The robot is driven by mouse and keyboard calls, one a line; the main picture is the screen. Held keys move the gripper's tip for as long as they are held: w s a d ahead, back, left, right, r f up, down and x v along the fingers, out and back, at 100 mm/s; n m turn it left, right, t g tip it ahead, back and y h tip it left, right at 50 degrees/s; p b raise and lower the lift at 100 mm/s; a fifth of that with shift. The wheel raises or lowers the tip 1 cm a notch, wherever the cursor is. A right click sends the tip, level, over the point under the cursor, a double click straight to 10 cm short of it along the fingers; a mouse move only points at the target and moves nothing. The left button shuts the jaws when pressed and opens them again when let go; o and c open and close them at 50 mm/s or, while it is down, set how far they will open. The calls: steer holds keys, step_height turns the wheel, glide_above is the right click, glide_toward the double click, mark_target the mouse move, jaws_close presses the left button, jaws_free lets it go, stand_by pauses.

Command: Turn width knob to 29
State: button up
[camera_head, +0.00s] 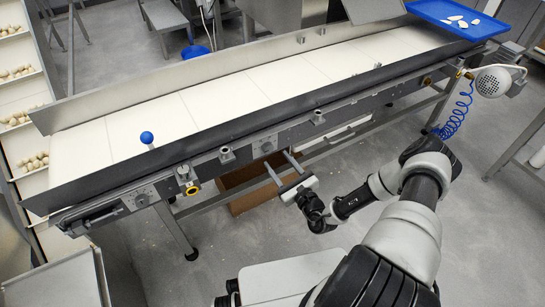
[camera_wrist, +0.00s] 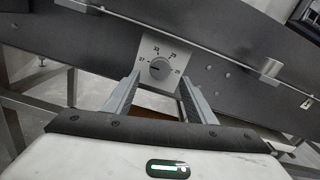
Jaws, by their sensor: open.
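The width knob (camera_wrist: 160,69) is a small round grey dial on a light plate (camera_wrist: 150,82) marked 37, 33, 29 and 25. Its dark pointer mark appears to point left, near 37, but it is small. In the head view a light dial plate (camera_head: 265,145) shows on the conveyor's front side, just beyond my gripper. My gripper (camera_head: 279,164) is open and empty. In the wrist view its two fingers (camera_wrist: 156,88) stand on either side of the dial plate, short of the knob, with the knob roughly centred between them.
The conveyor (camera_head: 240,95) runs across the view with a white belt. Its front rail carries fittings and another dial plate (camera_head: 140,198). A cardboard box (camera_head: 250,190) sits below. A blue tray (camera_head: 455,18) is at upper right.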

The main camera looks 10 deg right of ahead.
mark_target(269, 150)
steer(key=shift+b+x, duration=0.35)
steer(key=shift+x, duration=2)
steer(key=c, duration=1)
